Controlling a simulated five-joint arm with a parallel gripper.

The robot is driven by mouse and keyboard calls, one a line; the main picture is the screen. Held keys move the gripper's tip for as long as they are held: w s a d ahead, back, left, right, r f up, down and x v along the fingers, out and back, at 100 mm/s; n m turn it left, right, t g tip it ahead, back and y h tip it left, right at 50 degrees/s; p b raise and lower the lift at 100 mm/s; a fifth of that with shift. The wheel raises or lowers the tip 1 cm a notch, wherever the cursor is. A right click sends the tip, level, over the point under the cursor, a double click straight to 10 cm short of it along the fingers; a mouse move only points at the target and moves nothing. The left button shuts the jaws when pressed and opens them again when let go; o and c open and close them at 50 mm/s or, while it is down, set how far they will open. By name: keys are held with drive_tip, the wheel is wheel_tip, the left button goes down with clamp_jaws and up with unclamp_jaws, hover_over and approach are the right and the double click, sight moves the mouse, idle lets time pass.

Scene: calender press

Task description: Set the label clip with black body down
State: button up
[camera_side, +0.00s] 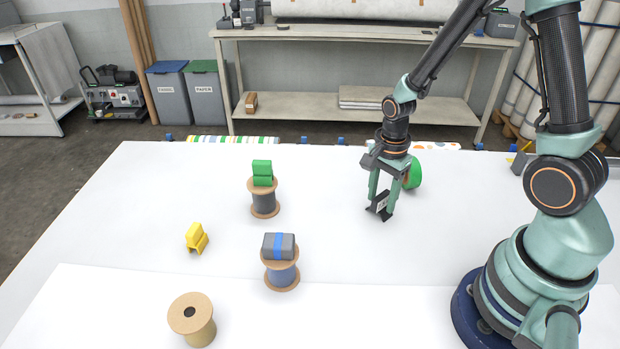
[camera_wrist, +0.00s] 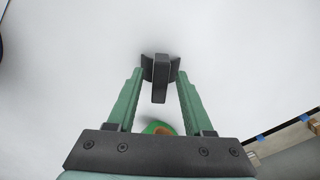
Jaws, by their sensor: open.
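In the wrist view the black clip (camera_wrist: 160,80) sits between the two fingertips. My gripper (camera_side: 382,200) points down with its green fingers on either side of the clip. The fingers of my gripper (camera_wrist: 160,73) are open, with gaps showing beside the clip's upright part. The clip's contact with the table is partly hidden by the fingers.
A green roll (camera_side: 414,173) lies just behind my gripper. To the left are a spool with green blocks (camera_side: 263,203), a yellow clip (camera_side: 196,238), a spool with a grey-and-blue block (camera_side: 282,277) and a bare tan spool (camera_side: 192,321). The table between is clear.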

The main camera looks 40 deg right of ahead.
wheel_tip(320, 180, up, 11)
wheel_tip(320, 180, up, 8)
drive_tip(key=n+t, duration=0.3)
drive_tip(key=n, duration=0.6)
hover_over(382, 195)
drive_tip(key=s+a, duration=0.1)
drive_tip(key=a, duration=0.2)
drive_tip(key=r+n+t, duration=0.1)
drive_tip(key=n, duration=0.2)
drive_tip(key=s+a+r+n, duration=0.1)
drive_tip(key=n, duration=0.2)
drive_tip(key=s+a+r+n+t, duration=0.1)
drive_tip(key=r+n, duration=0.1)
drive_tip(key=n, duration=0.1)
drive_tip(key=shift+a+t, duration=0.15)
drive_tip(key=shift+t, duration=0.15)
